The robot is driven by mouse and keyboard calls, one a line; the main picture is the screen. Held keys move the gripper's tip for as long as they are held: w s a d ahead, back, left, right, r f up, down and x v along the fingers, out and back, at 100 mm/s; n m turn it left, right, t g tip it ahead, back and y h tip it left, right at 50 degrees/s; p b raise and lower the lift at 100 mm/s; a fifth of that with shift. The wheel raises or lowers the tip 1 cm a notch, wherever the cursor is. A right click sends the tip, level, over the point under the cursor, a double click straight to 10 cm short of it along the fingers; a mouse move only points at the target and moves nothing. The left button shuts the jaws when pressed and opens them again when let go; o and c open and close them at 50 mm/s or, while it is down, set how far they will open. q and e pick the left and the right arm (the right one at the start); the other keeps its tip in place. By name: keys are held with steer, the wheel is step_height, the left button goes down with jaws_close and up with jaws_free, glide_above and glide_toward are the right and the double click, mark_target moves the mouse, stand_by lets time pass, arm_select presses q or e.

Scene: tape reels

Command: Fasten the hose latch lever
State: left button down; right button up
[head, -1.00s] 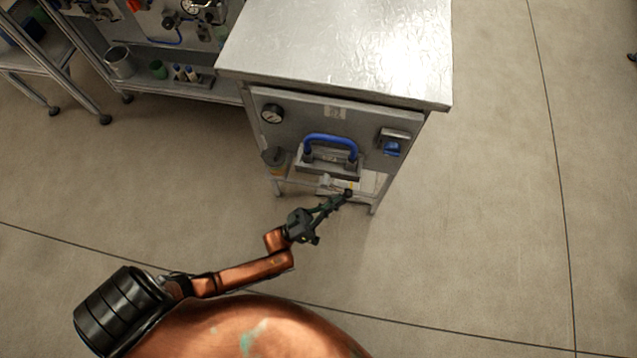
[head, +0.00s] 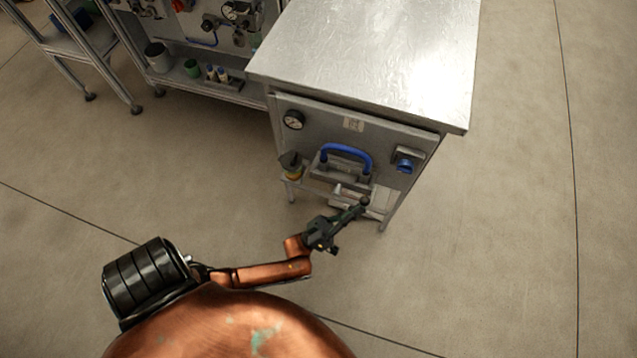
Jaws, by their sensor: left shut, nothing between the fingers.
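The blue hose (head: 346,149) arches over a grey block (head: 340,172) on the front panel of a metal cabinet. A pale, small part (head: 345,191), possibly the latch lever, shows just below the block; it is too small to tell its position. My left gripper (head: 362,204) is shut and empty. Its fingertips are in front of the panel's lower edge, below and right of the hose block. I cannot tell whether they touch anything. My right gripper is not in view.
The panel also carries a round gauge (head: 293,120), a blue knob (head: 404,165) on the right and a dark-topped yellow part (head: 291,165) on the left. The metal tabletop (head: 370,60) overhangs it. A shelf with cups (head: 192,68) stands behind left. Floor is clear right.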

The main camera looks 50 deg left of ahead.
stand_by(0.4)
